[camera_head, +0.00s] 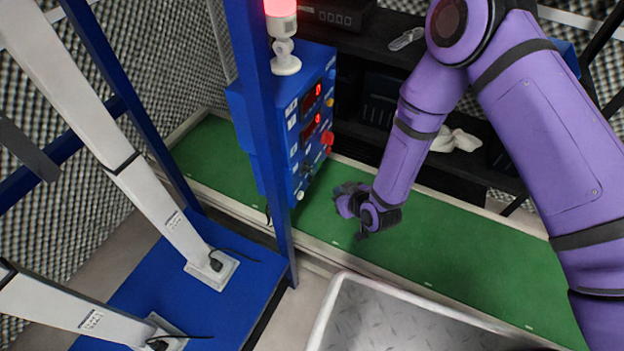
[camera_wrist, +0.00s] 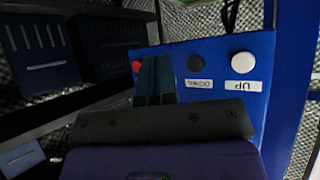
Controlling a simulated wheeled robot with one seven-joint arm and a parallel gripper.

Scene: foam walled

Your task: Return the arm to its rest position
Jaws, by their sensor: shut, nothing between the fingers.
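My purple arm (camera_head: 422,110) reaches down from the upper right in the head view. My gripper (camera_head: 350,206) is at its end, over the green surface and to the right of the blue control box (camera_head: 300,125). In the wrist view my gripper (camera_wrist: 155,80) has its fingers together with nothing between them, in front of the box's blue panel (camera_wrist: 215,70). The panel carries a white button (camera_wrist: 243,62) labelled UP, a black button (camera_wrist: 195,62) with a label that seems to read DOWN, and a red button (camera_wrist: 137,66) partly hidden by the fingers.
A green conveyor-like surface (camera_head: 430,250) runs below the gripper. A dark shelf (camera_head: 480,150) with a white cloth (camera_head: 456,140) stands behind the arm. A blue post (camera_head: 262,130) and a metal-floored tray (camera_head: 340,300) are nearby. A red lamp (camera_head: 280,8) glows above the box.

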